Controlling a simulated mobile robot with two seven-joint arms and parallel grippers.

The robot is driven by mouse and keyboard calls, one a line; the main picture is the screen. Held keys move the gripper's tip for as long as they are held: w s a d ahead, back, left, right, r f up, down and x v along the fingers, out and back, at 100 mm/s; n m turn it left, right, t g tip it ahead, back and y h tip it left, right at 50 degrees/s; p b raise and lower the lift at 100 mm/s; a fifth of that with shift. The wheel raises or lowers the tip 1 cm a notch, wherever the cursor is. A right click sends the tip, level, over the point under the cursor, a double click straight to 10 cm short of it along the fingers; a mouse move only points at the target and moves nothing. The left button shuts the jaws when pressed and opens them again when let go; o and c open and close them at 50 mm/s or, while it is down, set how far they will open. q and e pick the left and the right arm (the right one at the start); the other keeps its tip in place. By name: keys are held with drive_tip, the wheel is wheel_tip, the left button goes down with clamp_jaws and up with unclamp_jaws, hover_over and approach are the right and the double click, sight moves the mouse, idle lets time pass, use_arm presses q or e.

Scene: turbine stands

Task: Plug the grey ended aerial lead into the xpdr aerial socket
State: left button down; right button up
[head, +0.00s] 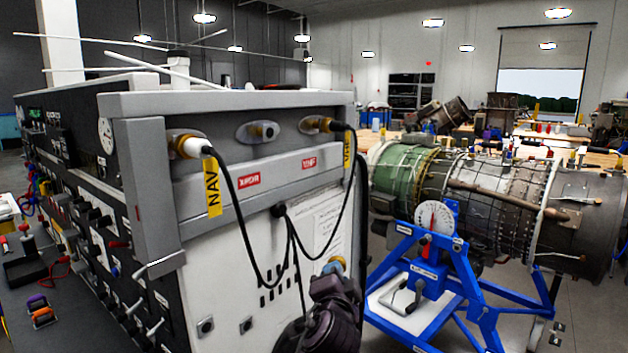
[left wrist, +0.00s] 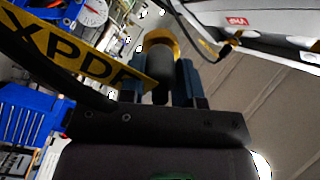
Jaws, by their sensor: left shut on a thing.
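My left gripper (head: 335,280) is low in front of the white side panel in the head view. It is shut on the aerial lead's dark end (left wrist: 160,70), which has a gold ring at its tip and shows at the gripper (head: 336,262). A yellow XPDR tag (left wrist: 80,50) hangs beside the fingers in the left wrist view. The middle socket (head: 257,131) is empty, on an oval plate above a red XPDR label (head: 249,180). The gripper is below and right of this socket, apart from it. My right gripper is not in view.
A white-ended lead with a NAV tag (head: 212,187) is in the left socket. Another lead (head: 322,125) is in the right socket, above a red VHF label (head: 308,163). Black cables hang across the panel. A blue turbine stand (head: 430,275) stands to the right.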

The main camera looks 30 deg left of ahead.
use_arm(q)
drive_tip(key=w+a+r+n+g+y, duration=0.1)
drive_tip(key=r, duration=0.1)
drive_tip(key=w+a+r+n+g+y, duration=0.1)
drive_tip(key=r+y, duration=0.1)
drive_tip(key=r, duration=0.1)
drive_tip(key=w+a+r+n+g+y, duration=0.1)
drive_tip(key=r, duration=0.2)
drive_tip(key=shift+w+a+r+n+y, duration=0.15)
drive_tip(key=shift+w+a+n+y, duration=0.15)
drive_tip(key=shift+a+y, duration=0.1)
wheel_tip(320, 180, up, 19)
drive_tip(key=a+n+g+y+p, duration=0.15)
drive_tip(key=n+g+y, duration=0.35)
drive_tip(key=n+g, duration=0.5)
drive_tip(key=shift+m+g, duration=0.8)
drive_tip(key=a, duration=0.5)
drive_tip(key=shift+s+a, duration=0.25)
drive_tip(key=shift+a, duration=0.15)
drive_tip(key=shift+a+p, duration=0.55)
drive_tip(key=shift+a, duration=0.15)
drive_tip(key=shift+a, duration=0.25)
